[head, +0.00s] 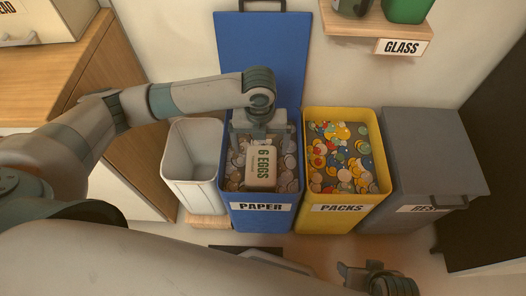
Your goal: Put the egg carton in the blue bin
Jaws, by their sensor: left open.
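The egg carton (261,168), a pale box marked "6 EGGS", is in the mouth of the blue bin (260,219), on or just above the contents; I cannot tell whether it rests on them. The blue bin carries a "PAPER" label and its lid stands up behind. My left gripper (262,146) is open over the bin, at the carton's far end. Its fingertips are partly hidden. My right gripper (357,272) is low at the bottom right, away from the bins, and its jaw state is unclear.
A yellow "PACKS" bin (345,219) full of round pieces stands right of the blue bin. A closed grey bin (432,150) is further right. An empty white bin (194,185) is at the left. A "GLASS" shelf (372,28) hangs above.

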